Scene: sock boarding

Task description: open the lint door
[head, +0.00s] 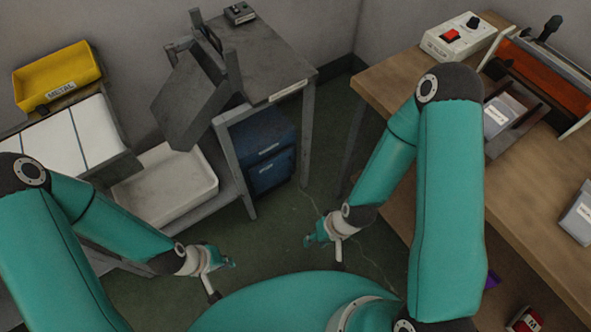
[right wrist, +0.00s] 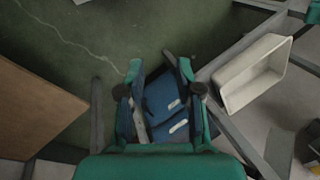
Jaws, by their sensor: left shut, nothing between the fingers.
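A blue cabinet (head: 268,150) stands on the floor under the grey table, with two labelled front panels whose writing is too small to read. Both panels look closed; I cannot tell which is the lint door. The cabinet also shows in the right wrist view (right wrist: 168,105), beyond and between my right fingers. My right gripper (head: 313,238) is open and empty, in front of the cabinet and apart from it; its fingers frame the right wrist view (right wrist: 160,68). My left gripper (head: 229,264) is shut and empty, lower left of the cabinet, touching nothing.
The grey table (head: 270,60) has legs beside the cabinet. A white tray (head: 165,185) sits on a low shelf to its left. A yellow bin (head: 57,75) is at the far left. A wooden bench (head: 400,75) stands right. Green floor between is clear.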

